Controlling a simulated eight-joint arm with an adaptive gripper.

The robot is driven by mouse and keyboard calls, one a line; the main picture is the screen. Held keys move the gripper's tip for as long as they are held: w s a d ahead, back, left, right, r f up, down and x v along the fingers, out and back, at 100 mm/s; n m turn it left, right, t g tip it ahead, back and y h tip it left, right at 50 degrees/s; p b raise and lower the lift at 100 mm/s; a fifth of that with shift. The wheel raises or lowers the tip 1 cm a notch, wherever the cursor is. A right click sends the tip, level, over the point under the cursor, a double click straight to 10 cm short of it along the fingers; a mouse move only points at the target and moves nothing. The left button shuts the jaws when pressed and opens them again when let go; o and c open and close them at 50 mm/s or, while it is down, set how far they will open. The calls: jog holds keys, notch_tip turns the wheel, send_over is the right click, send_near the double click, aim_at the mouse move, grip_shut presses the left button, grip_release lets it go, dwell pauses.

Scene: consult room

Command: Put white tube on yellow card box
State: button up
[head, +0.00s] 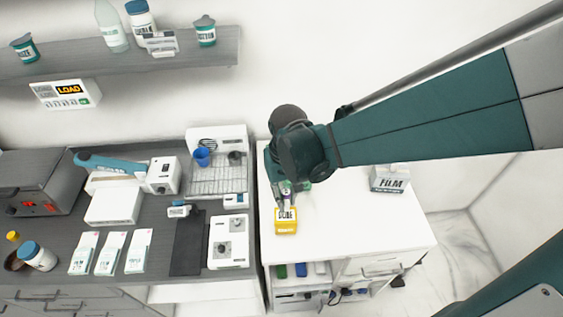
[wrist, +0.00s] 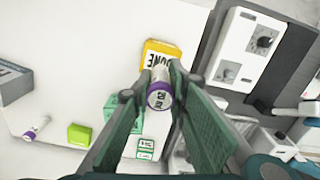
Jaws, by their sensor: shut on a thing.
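My gripper (head: 284,192) is over the white table, just beside and above the yellow card box (head: 286,226) in the head view. In the wrist view my gripper (wrist: 158,92) is shut on a white tube (wrist: 160,88) with a purple end that faces the camera. The yellow card box (wrist: 160,50) lies just beyond the tube, and its lower part is hidden by the tube and the fingers. I cannot tell whether the tube touches the box. In the head view the tube is mostly hidden by the gripper.
In the wrist view another purple-and-white tube (wrist: 36,128), a green block (wrist: 78,134) and a grey box (wrist: 12,82) are on the table. A white device (head: 229,240) stands left of the yellow box. Table to its right is clear up to the FILM box (head: 389,180).

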aim_at(286, 205)
dwell(0.3)
jog(key=shift+f, duration=2.05)
jog(key=shift+f+b, duration=0.25)
jog(key=shift+b, duration=0.05)
jog(key=o, duration=0.8)
jog(key=shift+r, duration=0.1)
jog(key=shift+c, duration=0.2)
jog(key=shift+r+p, duration=0.25)
jog(key=shift+p, duration=0.05)
jog(key=shift+r, duration=5.9)
